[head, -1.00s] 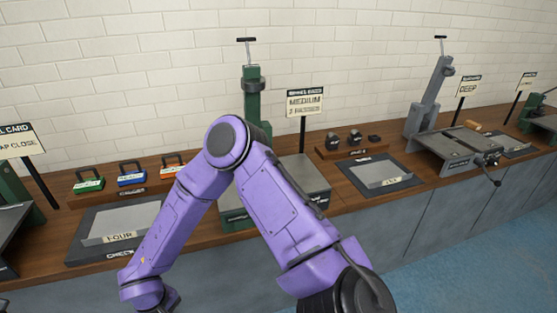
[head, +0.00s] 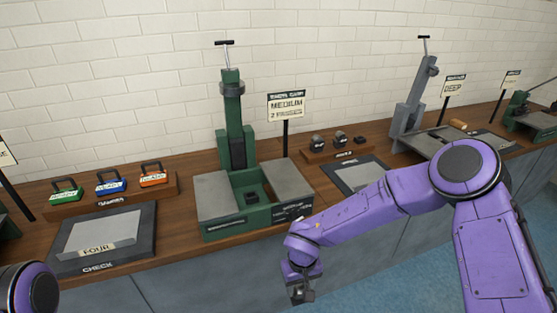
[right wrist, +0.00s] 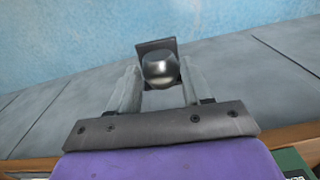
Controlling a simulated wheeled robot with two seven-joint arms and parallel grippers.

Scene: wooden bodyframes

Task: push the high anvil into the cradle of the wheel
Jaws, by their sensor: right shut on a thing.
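The green wheel (head: 233,110) stands upright on the bench, left of centre in the head view. Its cradle (head: 249,205) is the open green frame between two grey side plates, with a small dark square block in its floor. My right gripper (head: 301,292) hangs in front of the bench, right of and nearer than the cradle. In the right wrist view, this gripper (right wrist: 160,88) is shut on a dark metal piece (right wrist: 160,66) with a shiny rounded top and a flat square plate, apparently an anvil. I cannot tell its height class. My left gripper is outside the view.
A rack (head: 338,153) with several small dark anvils stands right of the wheel. A grey tray marked FOUR (head: 104,235) and coloured handled blocks (head: 110,182) lie left. Space before the bench is free.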

